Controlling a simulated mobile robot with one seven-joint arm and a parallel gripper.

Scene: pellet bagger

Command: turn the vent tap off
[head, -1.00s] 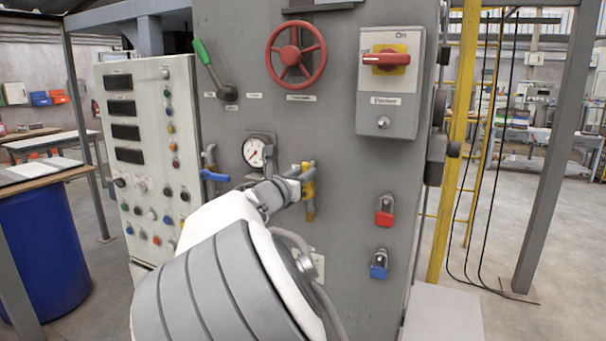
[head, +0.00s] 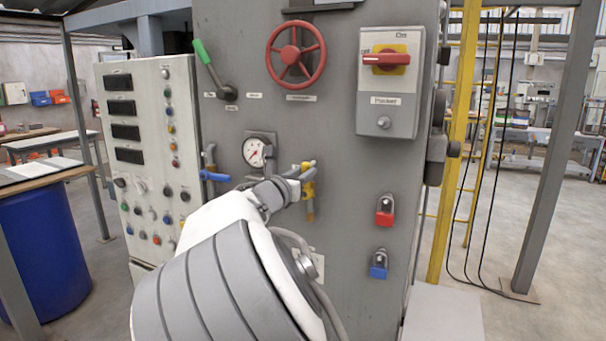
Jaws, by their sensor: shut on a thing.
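A yellow tap (head: 309,189) is mounted on a vertical pipe on the front of the grey cabinet, right of the pressure gauge. My gripper (head: 300,174) is at the top of this tap and shut on its handle, which is mostly hidden by the fingers. A second tap with a blue lever (head: 215,176) sits to the left, below the gauge, with its lever pointing right. It is apart from my gripper. I cannot read which tap is labelled as the vent.
The pressure gauge (head: 256,153) is just above my wrist. A red handwheel (head: 296,55), a green-handled lever (head: 209,64) and a red rotary switch (head: 386,60) are higher up. Red (head: 384,212) and blue (head: 379,266) padlocks hang to the right.

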